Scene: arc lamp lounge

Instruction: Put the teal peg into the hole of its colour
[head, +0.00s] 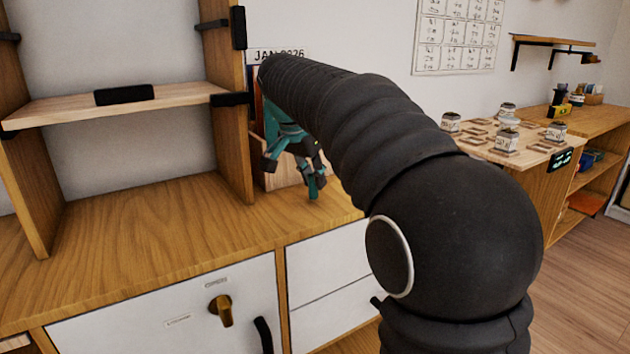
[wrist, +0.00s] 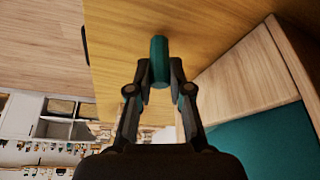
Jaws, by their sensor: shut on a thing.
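The teal peg (wrist: 159,62) is between the two fingertips of my gripper (wrist: 160,80) in the wrist view, and the fingers are shut on it. The peg sticks out past the fingertips, over a wooden surface. In the head view my gripper (head: 311,168) points down above the wooden counter, near its right part, and the peg (head: 314,188) shows small at its tips. I cannot tell whether the peg touches the counter. My arm covers part of the counter. No hole of the peg's colour can be made out in either view.
The wooden counter (head: 150,240) is clear at front left. A shelf unit (head: 235,150) stands left of my gripper, with a wooden holder (head: 275,178) close behind. White doors and drawers (head: 165,320) are below. A side table (head: 480,145) with several jars stands right.

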